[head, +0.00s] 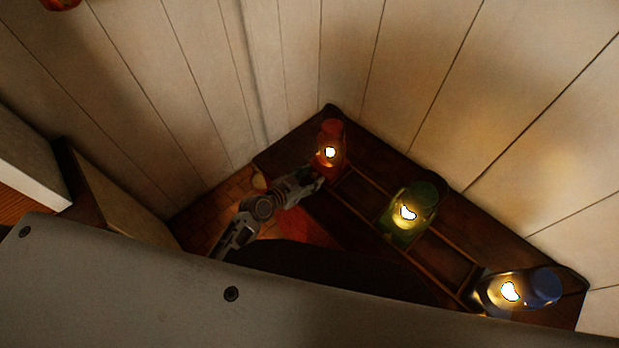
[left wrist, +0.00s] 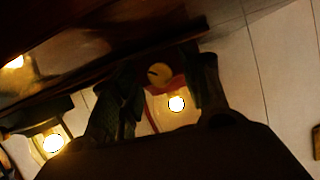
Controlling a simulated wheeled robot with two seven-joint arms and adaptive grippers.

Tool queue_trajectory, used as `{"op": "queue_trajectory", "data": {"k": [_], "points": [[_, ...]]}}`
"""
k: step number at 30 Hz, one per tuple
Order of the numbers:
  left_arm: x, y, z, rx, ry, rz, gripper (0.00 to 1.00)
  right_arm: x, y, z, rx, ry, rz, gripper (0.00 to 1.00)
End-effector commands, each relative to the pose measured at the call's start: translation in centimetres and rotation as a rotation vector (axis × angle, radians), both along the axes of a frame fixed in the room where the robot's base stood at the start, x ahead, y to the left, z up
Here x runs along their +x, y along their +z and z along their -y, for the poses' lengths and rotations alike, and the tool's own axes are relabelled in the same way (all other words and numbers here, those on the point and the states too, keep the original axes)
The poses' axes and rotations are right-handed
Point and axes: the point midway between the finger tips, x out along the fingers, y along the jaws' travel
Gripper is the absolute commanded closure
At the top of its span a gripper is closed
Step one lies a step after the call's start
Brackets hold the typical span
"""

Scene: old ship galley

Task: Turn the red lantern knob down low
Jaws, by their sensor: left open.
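The red lantern (head: 331,131) stands lit at the far corner of the dark shelf. In the left wrist view its red base (left wrist: 178,86) shows between the fingers, with its flame glowing close by. A round yellow knob (left wrist: 160,73) with a dark slot sits on it. My left gripper (head: 318,179) is beside the lantern's lower front. In the left wrist view its open fingers (left wrist: 158,88) are on either side of the knob, with a visible gap to each side; depth to the knob is unclear. My right gripper is not in view.
A lit green lantern (head: 417,196) stands mid-shelf, and a lit blue lantern (head: 543,285) stands at the right end. The dark shelf (head: 459,215) has thin rails along it and meets pale plank walls (head: 440,60). A brick-like surface (head: 205,212) lies left of my gripper.

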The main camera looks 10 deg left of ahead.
Motion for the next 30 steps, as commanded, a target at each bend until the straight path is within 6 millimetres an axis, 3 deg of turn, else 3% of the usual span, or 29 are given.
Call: {"op": "queue_trajectory", "data": {"k": [6,17,30], "points": [[-0.01,0.0,0.01,0.0,0.0,0.0,0.55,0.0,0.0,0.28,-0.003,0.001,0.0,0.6],[-0.02,0.01,-0.01,0.0,0.0,0.0,1.0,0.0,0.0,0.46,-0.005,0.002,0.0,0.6],[0.05,-0.03,-0.06,-0.081,-0.003,-0.051,1.0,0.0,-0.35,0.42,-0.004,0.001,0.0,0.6]]}}
